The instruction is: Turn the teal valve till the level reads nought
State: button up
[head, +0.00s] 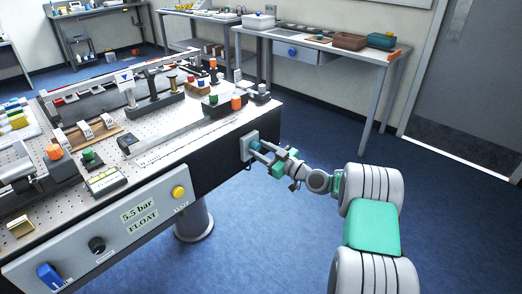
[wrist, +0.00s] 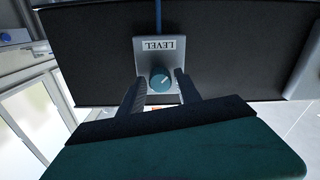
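The teal valve is a small round knob (wrist: 161,80) with a light pointer mark, on a grey plate (wrist: 150,60) labelled LEVEL, which appears upside down in the wrist view. In the head view the plate (head: 245,146) is on the dark end face of the bench, with the teal knob (head: 256,146) partly covered by my fingers. My gripper (head: 261,151) points at it. In the wrist view my gripper (wrist: 161,83) has one finger on each side of the knob, with small gaps showing. I cannot tell if either finger touches. No level reading is legible.

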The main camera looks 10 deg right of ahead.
grip_shut()
dwell(0.5)
jog(key=shift+f+m+b, duration=0.1)
jog(key=shift+m+b, duration=0.6)
jog(key=shift+m, duration=0.3)
jog(key=m+b, duration=0.1)
jog(key=m, duration=0.8)
jog(key=shift+m, duration=0.3)
jog(key=shift+o, duration=1.6)
grip_release()
